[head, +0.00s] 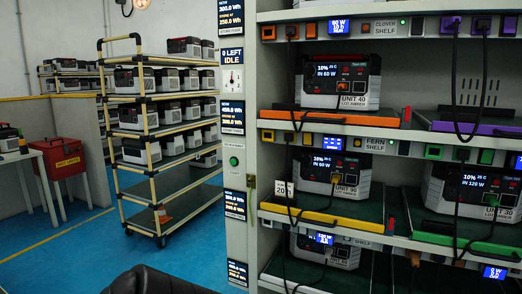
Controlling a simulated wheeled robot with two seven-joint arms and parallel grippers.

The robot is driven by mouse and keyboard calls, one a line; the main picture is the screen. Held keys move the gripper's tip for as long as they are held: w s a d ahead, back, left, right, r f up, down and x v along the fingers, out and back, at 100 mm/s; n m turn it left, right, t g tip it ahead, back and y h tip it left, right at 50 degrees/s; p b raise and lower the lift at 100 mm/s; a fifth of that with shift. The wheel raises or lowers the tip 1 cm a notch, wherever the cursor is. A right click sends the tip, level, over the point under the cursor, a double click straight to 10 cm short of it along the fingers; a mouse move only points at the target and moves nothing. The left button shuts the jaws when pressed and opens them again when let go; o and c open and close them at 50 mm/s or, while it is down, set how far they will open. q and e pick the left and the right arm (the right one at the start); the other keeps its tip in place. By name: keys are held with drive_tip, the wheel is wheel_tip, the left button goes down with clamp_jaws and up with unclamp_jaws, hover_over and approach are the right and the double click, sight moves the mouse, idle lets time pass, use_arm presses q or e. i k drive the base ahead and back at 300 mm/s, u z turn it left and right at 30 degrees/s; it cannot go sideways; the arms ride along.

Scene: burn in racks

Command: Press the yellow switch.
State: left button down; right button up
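On the strip of the Fern shelf (375,144) in the head view are small yellow parts: one at the left end (268,135) and one right of a cable plug (307,139). They are too small to tell which is a switch and which a socket, or whether either is pressed. A yellow-edged tray (310,217) sits below this strip and bears the unit marked 90 (335,170). Neither gripper is in view. A dark rounded shape, perhaps part of me, shows at the bottom edge.
The Clover shelf above has orange parts (269,32) and an orange-edged tray (330,117). Purple- and green-edged trays are at right. Dark cables hang before the rack. A wheeled cart (160,213) and a red box (62,156) stand left; blue floor between is clear.

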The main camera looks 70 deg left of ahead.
sight(308, 136)
drive_tip(key=z, duration=0.05)
drive_tip(key=k, duration=0.45)
drive_tip(key=u, duration=1.05)
drive_tip(key=i, duration=1.15)
drive_tip(key=u, duration=0.05)
